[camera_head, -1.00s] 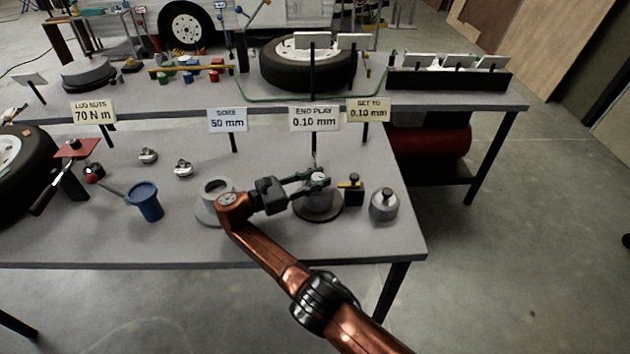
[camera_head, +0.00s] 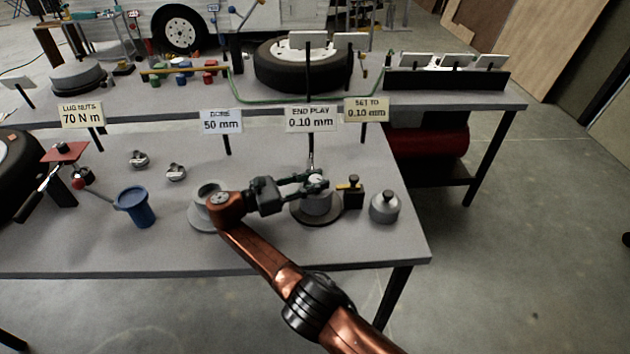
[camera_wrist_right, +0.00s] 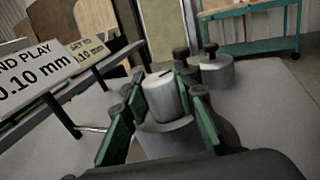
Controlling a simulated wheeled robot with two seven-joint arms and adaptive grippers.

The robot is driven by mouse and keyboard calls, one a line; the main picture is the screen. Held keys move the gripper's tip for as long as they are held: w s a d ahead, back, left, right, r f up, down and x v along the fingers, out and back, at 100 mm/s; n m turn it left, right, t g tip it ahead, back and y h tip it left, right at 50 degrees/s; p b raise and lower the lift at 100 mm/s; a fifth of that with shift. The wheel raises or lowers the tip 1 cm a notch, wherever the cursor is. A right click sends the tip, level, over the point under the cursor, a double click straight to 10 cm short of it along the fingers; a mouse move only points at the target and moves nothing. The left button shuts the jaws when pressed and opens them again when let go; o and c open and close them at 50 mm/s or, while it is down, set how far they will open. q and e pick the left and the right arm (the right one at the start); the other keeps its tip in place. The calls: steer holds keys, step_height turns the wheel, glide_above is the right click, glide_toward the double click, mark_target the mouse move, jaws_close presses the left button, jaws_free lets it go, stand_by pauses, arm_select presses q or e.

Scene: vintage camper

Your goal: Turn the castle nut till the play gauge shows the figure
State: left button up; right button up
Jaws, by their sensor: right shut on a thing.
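My right gripper (camera_head: 314,181) is shut on the castle nut at the top of a grey hub, which stands on a dark round base (camera_head: 318,219). In the right wrist view, its green fingers (camera_wrist_right: 163,105) stand on both sides of a pale grey cylinder (camera_wrist_right: 163,92) with a dark slot in its top. The fingers hide much of the nut in the head view. The play gauge sign (camera_head: 310,118) behind the hub reads END PLAY 0.10 mm. The set sign (camera_head: 366,109) beside it reads SET TO 0.10 mm. My left gripper is out of view.
A small black block with a brass piece (camera_head: 351,193) and a grey knobbed weight (camera_head: 384,207) stand close right of the hub. A blue cup (camera_head: 136,207) stands further left. The front of the table is clear.

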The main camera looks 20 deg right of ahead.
mark_target(316, 178)
steer(key=o, duration=1.2)
steer(key=shift+r, duration=0.1)
step_height(316, 178, up, 10)
steer(key=shift+f, duration=0.1)
